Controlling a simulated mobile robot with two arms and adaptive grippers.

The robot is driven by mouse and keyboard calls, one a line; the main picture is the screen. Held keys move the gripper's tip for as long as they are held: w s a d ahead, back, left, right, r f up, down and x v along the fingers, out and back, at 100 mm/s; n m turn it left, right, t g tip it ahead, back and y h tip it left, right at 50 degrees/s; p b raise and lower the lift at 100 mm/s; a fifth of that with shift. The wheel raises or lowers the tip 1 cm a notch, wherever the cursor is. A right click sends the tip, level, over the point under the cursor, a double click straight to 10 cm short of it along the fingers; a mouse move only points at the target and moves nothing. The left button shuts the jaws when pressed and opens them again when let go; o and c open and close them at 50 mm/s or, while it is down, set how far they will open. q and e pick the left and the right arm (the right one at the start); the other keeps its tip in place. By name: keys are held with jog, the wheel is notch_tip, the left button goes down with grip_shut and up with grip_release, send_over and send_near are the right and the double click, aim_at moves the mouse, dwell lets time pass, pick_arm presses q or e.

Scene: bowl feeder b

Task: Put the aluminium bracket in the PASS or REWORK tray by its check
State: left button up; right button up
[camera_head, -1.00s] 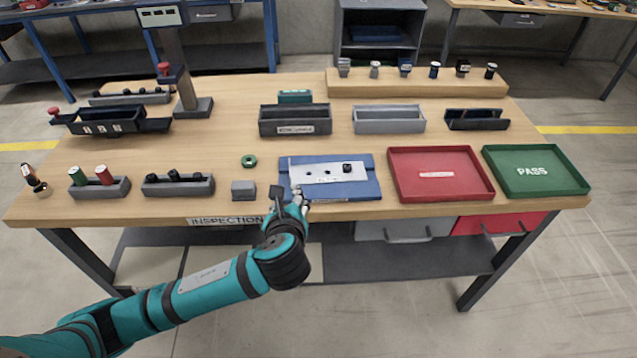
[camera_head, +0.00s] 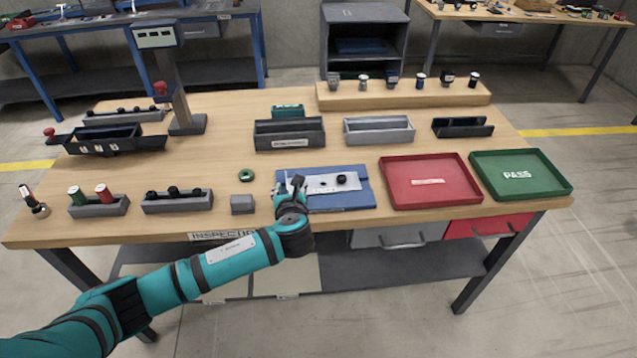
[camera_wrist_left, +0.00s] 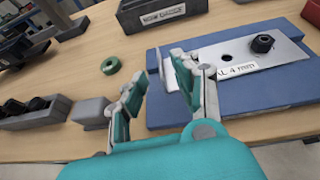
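The aluminium bracket (camera_head: 328,184) is a flat silver plate with holes, a white label and a black knob-like piece on it. It lies on the blue mat (camera_head: 357,198); it also shows in the left wrist view (camera_wrist_left: 278,50). The red tray (camera_head: 431,200) and the green PASS tray (camera_head: 520,193) stand to the right, both empty apart from their labels. My left gripper (camera_head: 291,184) is over the bracket's left end. In the left wrist view its fingers (camera_wrist_left: 155,85) are apart with nothing clearly gripped. My right gripper is out of view.
A green ring (camera_head: 246,175) and a small grey block (camera_head: 242,205) lie left of the mat. Grey holders with gauges (camera_head: 178,203) stand further left. Several bins (camera_head: 289,134) line the back, below a raised wooden shelf (camera_head: 400,95).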

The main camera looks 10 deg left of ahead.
pick_arm(q)
jog(key=shift+p+x, duration=0.45)
jog(key=shift+x, duration=2.25)
jog(key=shift+s, duration=0.15)
grip_shut()
